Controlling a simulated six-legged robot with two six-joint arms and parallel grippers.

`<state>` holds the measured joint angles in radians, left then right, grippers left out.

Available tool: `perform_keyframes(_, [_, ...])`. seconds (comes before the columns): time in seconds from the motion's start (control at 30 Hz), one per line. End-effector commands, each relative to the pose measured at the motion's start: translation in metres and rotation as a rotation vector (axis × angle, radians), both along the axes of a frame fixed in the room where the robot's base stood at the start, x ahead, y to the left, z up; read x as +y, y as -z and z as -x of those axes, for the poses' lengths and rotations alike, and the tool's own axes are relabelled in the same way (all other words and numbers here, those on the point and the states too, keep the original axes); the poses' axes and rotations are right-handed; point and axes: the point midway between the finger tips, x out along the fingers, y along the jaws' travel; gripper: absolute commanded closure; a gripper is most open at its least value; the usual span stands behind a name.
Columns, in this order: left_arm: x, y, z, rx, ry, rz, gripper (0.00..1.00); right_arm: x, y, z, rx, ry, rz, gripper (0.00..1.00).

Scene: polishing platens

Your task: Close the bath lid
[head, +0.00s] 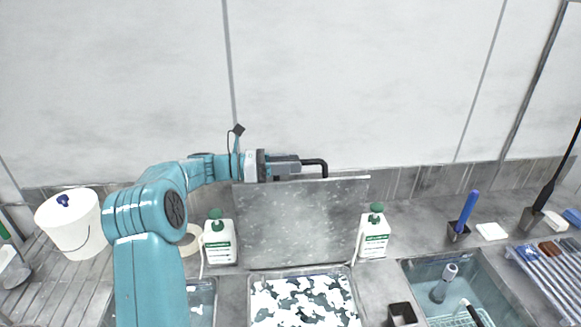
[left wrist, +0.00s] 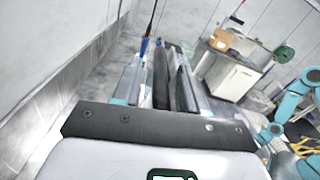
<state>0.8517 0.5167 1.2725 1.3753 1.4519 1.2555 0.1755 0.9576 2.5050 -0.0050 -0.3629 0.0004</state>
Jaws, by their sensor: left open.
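The bath lid (head: 300,225) is a flat grey panel standing upright, open, at the back edge of the bath (head: 252,300). The bath is a square basin filled with white and dark grey patches. My left gripper (head: 312,168) is at the lid's top edge, pointing right along it. Its dark fingers (left wrist: 172,85) also show in the left wrist view, apart with a gap between them. I cannot tell whether they touch the lid. My right gripper is not in view.
Pump bottles (head: 220,240) (head: 374,232) stand on either side of the lid. A white bucket (head: 72,222) and a tape roll (head: 189,240) are at left. A teal basin (head: 455,275) and a blue-handled tool (head: 468,210) in a holder are at right. A wall rises close behind.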

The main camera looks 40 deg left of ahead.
Motion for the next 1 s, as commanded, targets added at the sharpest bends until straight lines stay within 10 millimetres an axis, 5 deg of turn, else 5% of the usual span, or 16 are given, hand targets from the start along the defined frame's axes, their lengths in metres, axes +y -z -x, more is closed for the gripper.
perform_keyframes(0.3, [-0.003,0.000,-0.006,0.000,0.000,0.000,0.58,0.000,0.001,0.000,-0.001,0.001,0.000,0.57])
perform_keyframes(0.33, [-0.003,0.000,-0.005,0.000,0.000,0.000,0.61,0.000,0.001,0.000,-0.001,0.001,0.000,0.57])
perform_keyframes(0.47, [-0.003,0.000,-0.005,0.000,0.000,0.000,1.00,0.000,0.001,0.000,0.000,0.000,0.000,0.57])
perform_keyframes(1.0, [-0.020,0.001,-0.008,-0.001,0.004,0.001,1.00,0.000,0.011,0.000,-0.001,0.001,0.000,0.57])
